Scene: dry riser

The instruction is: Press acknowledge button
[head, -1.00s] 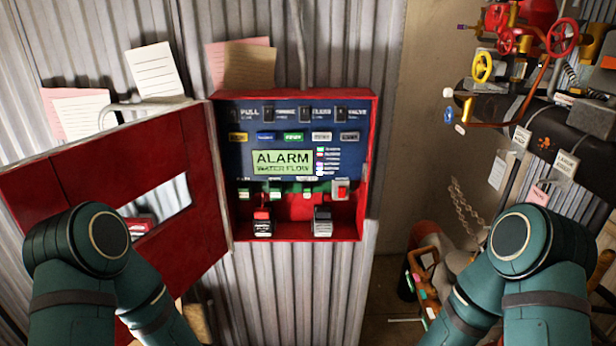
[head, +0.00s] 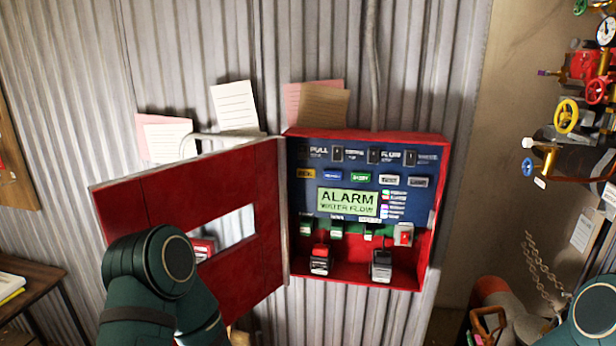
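The red alarm panel box (head: 432,215) is mounted on the corrugated wall, with its red door (head: 200,178) swung open to the left. Its blue face carries a lit green display (head: 347,202) reading "ALARM WATER FLOW". Above the display is a row of coloured buttons: a yellow one (head: 306,174), a blue one (head: 333,175), a green one (head: 361,178), and two pale or grey ones. Their labels are too small to read surely. My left arm shows at the lower left in front of the door, my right arm at the lower right edge. Neither gripper is in view.
Paper notes (head: 235,107) stick out behind the panel. Pipes with a yellow valve wheel (head: 566,115) and a hanging chain (head: 541,262) are at the right. A wooden table (head: 40,280) stands at the left. The space before the panel face is clear.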

